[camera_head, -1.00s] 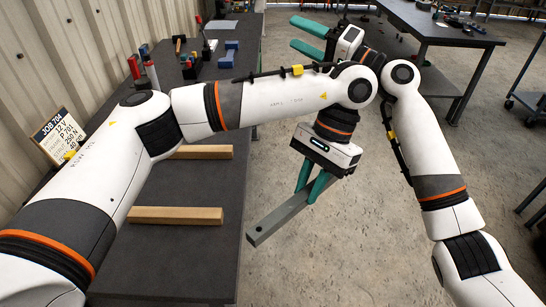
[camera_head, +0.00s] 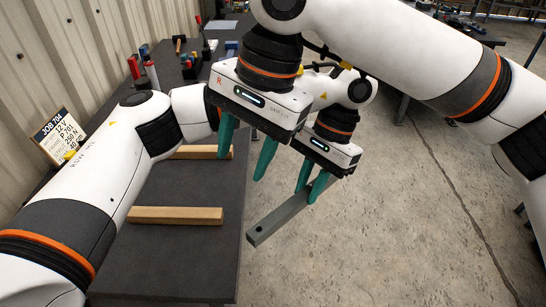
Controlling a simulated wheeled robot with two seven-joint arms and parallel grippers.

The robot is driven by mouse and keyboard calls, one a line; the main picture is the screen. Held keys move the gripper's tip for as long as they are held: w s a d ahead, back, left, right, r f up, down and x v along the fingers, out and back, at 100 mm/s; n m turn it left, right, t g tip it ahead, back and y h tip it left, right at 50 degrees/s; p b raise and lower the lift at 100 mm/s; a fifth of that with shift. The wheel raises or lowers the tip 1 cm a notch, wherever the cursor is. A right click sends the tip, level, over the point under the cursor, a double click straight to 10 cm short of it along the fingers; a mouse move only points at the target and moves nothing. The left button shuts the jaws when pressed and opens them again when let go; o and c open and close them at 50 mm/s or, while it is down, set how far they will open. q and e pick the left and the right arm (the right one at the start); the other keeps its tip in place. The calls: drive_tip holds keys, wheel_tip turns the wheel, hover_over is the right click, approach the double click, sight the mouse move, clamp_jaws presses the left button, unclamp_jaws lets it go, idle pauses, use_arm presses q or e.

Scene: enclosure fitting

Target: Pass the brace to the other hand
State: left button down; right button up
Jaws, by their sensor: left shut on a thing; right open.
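The brace (camera_head: 275,222) is a grey bar with a hole near its front end, held in the air beyond the dark table's right edge. My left gripper (camera_head: 311,194) is shut on it with green fingers toward the bar's far half. The bar's near-left end is free. My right gripper (camera_head: 243,160), marked R, is open and empty, pointing down. It is just left of my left gripper, above and apart from the brace, and partly covers my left arm.
Two wooden bars, a near one (camera_head: 176,215) and a far one (camera_head: 197,153), lie on the dark table (camera_head: 180,265). A job sign (camera_head: 61,138) stands at left. Tools stand at the table's back. Open concrete floor lies right of the brace.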

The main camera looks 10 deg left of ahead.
sight(273, 218)
drive_tip(key=d+f+m+h, duration=0.1)
drive_tip(key=f, duration=0.3)
drive_tip(key=d+f+m+t+h, duration=0.1)
drive_tip(key=f, duration=0.4)
drive_tip(key=d+f+m+h, duration=0.1)
drive_tip(key=f, duration=0.3)
drive_tip(key=shift+w+d+f, duration=0.35)
drive_tip(key=shift+f, duration=0.05)
drive_tip(key=shift+c, duration=0.6)
drive_tip(key=c, duration=0.9)
use_arm(q)
drive_tip(key=c, duration=1.2)
unclamp_jaws()
use_arm(e)
clamp_jaws()
use_arm(q)
drive_tip(key=shift+o, duration=0.2)
